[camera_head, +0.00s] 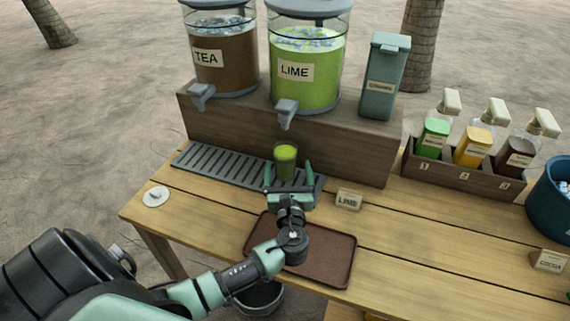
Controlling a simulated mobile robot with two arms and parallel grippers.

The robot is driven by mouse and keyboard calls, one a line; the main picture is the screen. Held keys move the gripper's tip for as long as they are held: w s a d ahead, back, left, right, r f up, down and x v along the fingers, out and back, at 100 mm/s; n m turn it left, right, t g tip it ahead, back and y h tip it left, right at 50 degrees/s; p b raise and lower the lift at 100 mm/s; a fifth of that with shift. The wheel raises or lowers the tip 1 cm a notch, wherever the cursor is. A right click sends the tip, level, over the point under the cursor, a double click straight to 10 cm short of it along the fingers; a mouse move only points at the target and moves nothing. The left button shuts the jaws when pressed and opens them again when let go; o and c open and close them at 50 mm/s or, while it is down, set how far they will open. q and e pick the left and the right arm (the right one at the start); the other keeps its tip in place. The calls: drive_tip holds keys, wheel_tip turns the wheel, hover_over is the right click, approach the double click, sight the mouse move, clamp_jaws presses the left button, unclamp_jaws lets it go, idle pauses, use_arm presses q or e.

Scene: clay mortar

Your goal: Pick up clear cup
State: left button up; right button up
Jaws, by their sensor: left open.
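A clear cup (286,160) filled with green drink stands upright on the drip tray (222,165), below the tap of the lime dispenser (306,60). My left gripper (288,176) reaches in from the front with its fingers open, one on each side of the cup. I cannot tell whether the fingers touch it. The gripper's body hides the cup's lower part. My right gripper is not in view.
A brown tray (330,262) lies under my left wrist. A LIME sign (348,200) stands right of the gripper. The tea dispenser (222,55) and a grey container (385,75) stand on the wooden riser behind. A bottle rack (462,172) is at right.

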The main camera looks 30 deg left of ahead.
sight(285, 145)
use_arm(q)
drive_tip(key=shift+w+a+r, duration=0.3)
drive_tip(key=shift+w+a, duration=0.4)
drive_tip(key=shift+w, duration=0.05)
drive_tip(key=x, duration=0.2)
drive_tip(key=shift+w+a+r+p, duration=0.2)
drive_tip(key=shift+a+p, duration=0.1)
drive_tip(key=shift+p, duration=0.1)
drive_tip(key=shift+w+a+f, duration=0.1)
drive_tip(key=shift+w+a, duration=0.35)
drive_tip(key=shift+w, duration=0.25)
drive_tip(key=shift+c, duration=0.7)
drive_tip(key=c, duration=1.5)
clamp_jaws()
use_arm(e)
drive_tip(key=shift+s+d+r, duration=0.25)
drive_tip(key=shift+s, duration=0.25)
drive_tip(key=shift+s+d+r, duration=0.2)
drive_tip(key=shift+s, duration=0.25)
